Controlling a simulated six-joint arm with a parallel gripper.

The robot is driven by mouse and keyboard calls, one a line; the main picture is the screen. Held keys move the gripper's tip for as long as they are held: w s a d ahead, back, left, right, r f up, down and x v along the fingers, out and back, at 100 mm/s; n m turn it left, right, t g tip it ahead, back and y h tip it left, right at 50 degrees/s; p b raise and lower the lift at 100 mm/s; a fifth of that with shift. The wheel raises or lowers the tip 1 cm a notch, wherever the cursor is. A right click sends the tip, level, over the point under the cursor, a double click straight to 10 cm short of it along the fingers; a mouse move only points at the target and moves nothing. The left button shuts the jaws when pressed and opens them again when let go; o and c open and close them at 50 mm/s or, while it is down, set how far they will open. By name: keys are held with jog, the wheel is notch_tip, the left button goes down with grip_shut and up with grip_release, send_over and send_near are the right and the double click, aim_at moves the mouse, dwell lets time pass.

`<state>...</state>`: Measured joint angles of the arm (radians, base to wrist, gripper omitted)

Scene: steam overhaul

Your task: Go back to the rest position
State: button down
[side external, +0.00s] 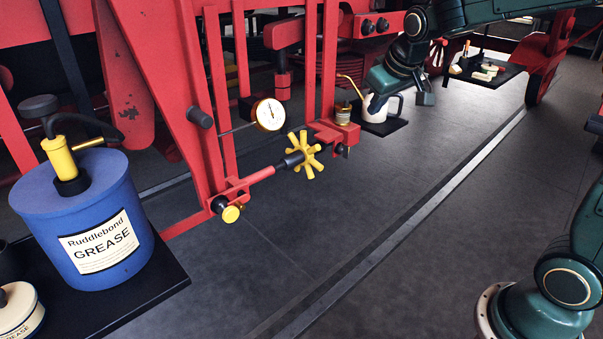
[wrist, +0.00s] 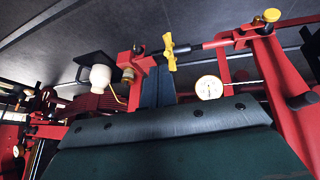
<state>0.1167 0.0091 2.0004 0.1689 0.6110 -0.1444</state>
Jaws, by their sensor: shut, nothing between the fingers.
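My gripper (side external: 374,104) is shut and empty, pointing down in front of the red frame. Part of the can is hidden behind my wrist in the side view.
A yellow star handwheel (side external: 304,156), a dial gauge (side external: 269,114) and a red bracket (side external: 338,133) lie left of my gripper. A blue grease drum (side external: 80,215) stands at front left. A black tray (side external: 510,72) with small items is behind right. The grey floor (side external: 400,230) is clear.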

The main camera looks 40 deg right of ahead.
jog(key=s+a+y, duration=0.1)
jog(key=s+a, duration=0.3)
jog(key=s, duration=0.8)
jog(key=s+a+n+y, duration=0.1)
jog(key=s+a, duration=0.3)
jog(key=s, duration=0.8)
jog(key=shift+a+f, duration=0.15)
jog(key=shift+a, duration=0.2)
